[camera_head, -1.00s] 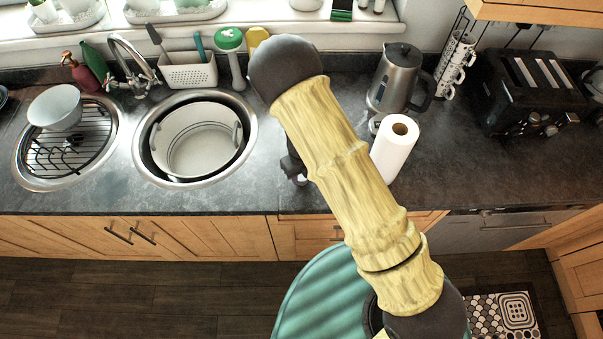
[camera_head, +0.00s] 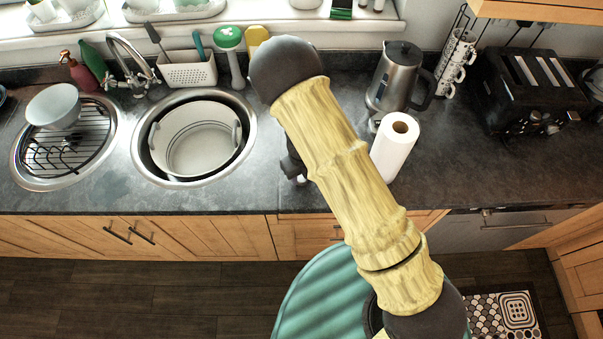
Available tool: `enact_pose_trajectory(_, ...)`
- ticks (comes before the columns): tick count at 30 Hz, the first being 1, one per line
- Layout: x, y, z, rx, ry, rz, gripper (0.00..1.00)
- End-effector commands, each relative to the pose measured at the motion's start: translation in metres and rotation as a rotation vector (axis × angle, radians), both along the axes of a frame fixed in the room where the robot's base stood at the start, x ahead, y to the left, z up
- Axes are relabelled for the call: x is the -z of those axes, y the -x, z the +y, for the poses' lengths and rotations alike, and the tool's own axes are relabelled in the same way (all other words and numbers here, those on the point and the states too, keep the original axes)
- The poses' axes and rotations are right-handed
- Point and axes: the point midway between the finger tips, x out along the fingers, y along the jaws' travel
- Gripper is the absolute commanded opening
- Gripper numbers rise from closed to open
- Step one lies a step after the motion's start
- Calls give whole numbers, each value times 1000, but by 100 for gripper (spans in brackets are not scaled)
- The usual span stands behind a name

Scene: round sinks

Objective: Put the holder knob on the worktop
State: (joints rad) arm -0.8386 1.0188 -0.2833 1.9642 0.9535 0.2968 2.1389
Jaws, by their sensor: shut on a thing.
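The dark worktop (camera_head: 250,196) runs along the wall under the window. My arm crosses the middle of the view and hides much of what is behind it. Only a dark part of my gripper (camera_head: 291,166) shows at the arm's left edge, low over the worktop to the right of the round sink. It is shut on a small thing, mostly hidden. A small pale bit (camera_head: 300,180) at its lower end may be the holder knob. I cannot tell whether it touches the worktop.
A round sink (camera_head: 249,140) holds a white tub (camera_head: 195,150). A drainer (camera_head: 25,165) with a bowl is at left. A paper roll (camera_head: 394,150) stands close right of my arm, before a kettle (camera_head: 392,78). A toaster (camera_head: 530,90) is further right. The worktop's front strip is bare.

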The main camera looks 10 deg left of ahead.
Motion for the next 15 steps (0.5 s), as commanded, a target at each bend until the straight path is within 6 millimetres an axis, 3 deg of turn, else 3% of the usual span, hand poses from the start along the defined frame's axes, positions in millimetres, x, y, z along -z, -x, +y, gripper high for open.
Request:
enact_pose_trajectory(1,0,0,0,0,0,0,41)
enact_pose_trajectory(4,0,0,0,0,0,0,60)
enact_pose_trajectory(15,-3,0,0,-1,0,-1,60)
